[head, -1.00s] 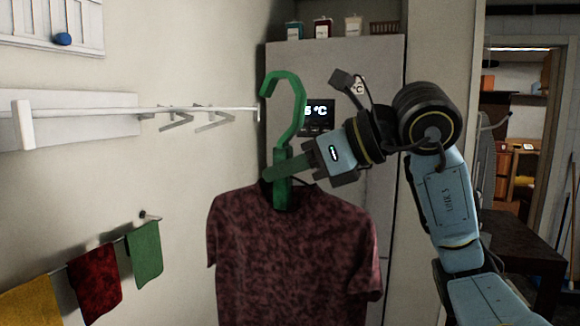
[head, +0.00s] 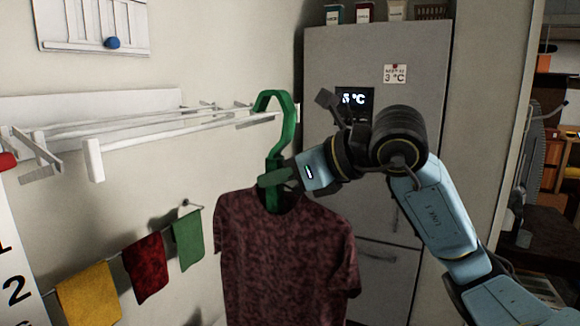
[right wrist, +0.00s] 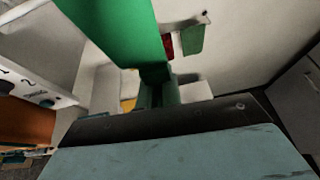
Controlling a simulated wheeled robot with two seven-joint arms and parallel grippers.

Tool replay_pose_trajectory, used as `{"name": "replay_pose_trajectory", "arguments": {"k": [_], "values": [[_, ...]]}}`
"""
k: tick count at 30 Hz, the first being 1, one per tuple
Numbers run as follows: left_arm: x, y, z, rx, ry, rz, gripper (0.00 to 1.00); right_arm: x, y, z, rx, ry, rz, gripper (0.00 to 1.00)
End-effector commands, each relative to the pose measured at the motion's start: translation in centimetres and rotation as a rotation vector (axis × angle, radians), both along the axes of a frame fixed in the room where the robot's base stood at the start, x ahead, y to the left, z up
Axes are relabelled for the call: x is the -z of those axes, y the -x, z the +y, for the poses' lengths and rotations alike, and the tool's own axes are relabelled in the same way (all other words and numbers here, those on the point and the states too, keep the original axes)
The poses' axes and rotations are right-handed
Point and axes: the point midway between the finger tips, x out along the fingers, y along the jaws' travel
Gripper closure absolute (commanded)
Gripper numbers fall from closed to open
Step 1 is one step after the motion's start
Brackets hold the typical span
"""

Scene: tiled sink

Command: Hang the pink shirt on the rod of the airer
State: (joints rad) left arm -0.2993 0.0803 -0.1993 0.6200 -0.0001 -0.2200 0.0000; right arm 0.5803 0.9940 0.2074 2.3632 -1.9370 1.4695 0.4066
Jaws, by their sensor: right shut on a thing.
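The pink shirt (head: 285,262), dark pink with a mottled pattern, hangs upright from a green hanger (head: 289,118) in the head view. My right gripper (head: 276,176) is shut on the hanger's neck just above the collar. The hanger's open hook overlaps the right end of the airer's white front rod (head: 190,131). I cannot tell whether the hook is around the rod or in front of it. In the right wrist view the hanger (right wrist: 108,28) is a large green band close to the camera. My left gripper is not in view.
The airer (head: 120,103) is fixed to the wall at the left. Yellow, red and green cloths (head: 187,240) hang on a lower line. A grey fridge (head: 430,60) stands behind my right arm. A white board with a blue knob (head: 112,43) is above the airer.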

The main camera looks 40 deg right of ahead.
Motion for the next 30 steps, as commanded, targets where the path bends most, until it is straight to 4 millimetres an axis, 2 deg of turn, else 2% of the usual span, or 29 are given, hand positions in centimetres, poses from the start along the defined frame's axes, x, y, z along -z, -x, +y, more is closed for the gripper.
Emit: {"name": "replay_pose_trajectory", "arguments": {"k": [1, 26, 30], "values": [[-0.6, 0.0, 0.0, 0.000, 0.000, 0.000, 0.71, -0.3, -0.4, 0.2, -0.002, -0.001, 0.000, 1.00], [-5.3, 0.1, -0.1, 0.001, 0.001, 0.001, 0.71, -0.3, -6.5, 2.8, -0.002, -0.001, -0.001, 1.00], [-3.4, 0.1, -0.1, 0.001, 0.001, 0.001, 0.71, 1.5, -6.4, 2.7, -0.001, 0.001, -0.002, 1.00]]}}
